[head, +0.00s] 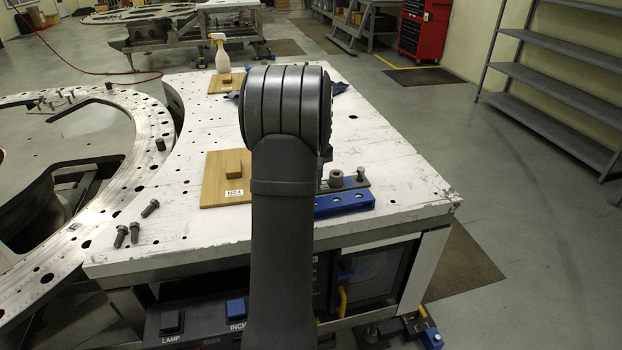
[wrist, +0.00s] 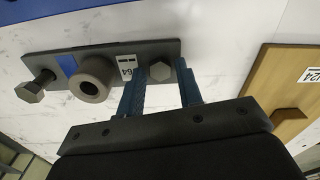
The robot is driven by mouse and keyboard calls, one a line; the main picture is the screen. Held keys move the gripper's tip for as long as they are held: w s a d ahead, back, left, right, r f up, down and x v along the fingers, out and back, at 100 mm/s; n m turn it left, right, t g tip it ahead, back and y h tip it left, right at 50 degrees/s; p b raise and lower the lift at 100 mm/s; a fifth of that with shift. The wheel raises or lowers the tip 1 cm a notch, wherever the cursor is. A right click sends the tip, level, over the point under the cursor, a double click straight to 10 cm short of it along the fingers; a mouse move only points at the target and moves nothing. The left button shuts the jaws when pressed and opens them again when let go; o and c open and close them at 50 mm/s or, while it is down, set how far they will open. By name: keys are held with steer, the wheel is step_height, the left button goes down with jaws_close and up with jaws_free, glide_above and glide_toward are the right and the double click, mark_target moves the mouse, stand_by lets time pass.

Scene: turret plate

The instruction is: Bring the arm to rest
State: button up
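My gripper (wrist: 160,92) shows in the wrist view with two blue fingers apart and nothing clearly held between them. A hex bolt head (wrist: 160,71) on a dark plate (wrist: 122,52) appears in the gap between the fingers; I cannot tell how far above it they are. In the head view my arm hides nearly all of the gripper.
A grey ring (wrist: 92,80) and another bolt (wrist: 36,86) are on the plate. A wooden board (head: 212,190) with a small block lies left of my arm. Loose bolts (head: 150,208) lie near the table's left edge. A spray bottle (head: 220,54) stands at the back.

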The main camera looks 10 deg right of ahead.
steer(key=n, duration=0.4)
steer(key=shift+n, duration=0.3)
steer(key=n, duration=0.4)
steer(key=c, duration=0.7)
steer(key=m, duration=0.3)
steer(key=shift+m, duration=2.2)
steer(key=o, duration=0.7)
